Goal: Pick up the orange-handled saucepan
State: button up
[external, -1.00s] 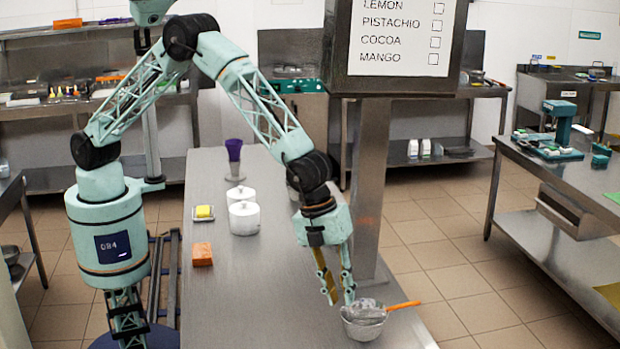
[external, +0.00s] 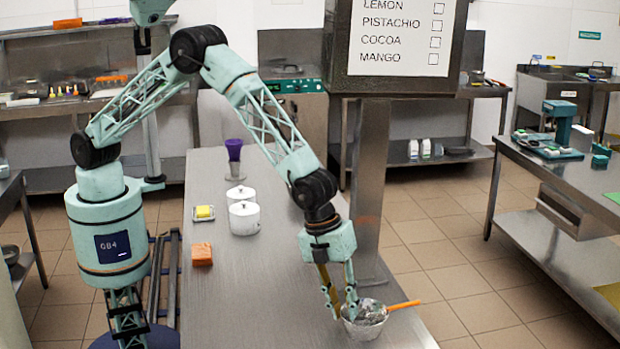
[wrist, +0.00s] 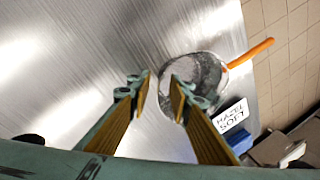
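The saucepan (external: 367,322) is a small metal pan with an orange handle (external: 404,305) pointing right. It stands upright on the steel table near the table's right edge. In the wrist view the saucepan (wrist: 200,62) lies just beyond my fingertips, with its handle (wrist: 251,53) reaching up and right. My gripper (external: 341,312) is open and points down at the pan's left rim. In the wrist view my gripper (wrist: 158,95) has its fingers spread, one on each side of the left part of the rim. Whether they touch the pan, I cannot tell.
A post with a flavour sign (external: 400,40) rises close behind my gripper. White lidded pots (external: 244,218), an orange block (external: 202,254), a yellow block (external: 205,212) and a purple cup (external: 234,150) stand farther left. A "Hazel Soft" label (wrist: 232,116) is beside the pan in the wrist view.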

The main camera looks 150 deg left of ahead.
jog(key=shift+a+f, duration=0.1)
jog(key=shift+f, duration=0.2)
jog(key=shift+c, duration=0.7)
grip_shut()
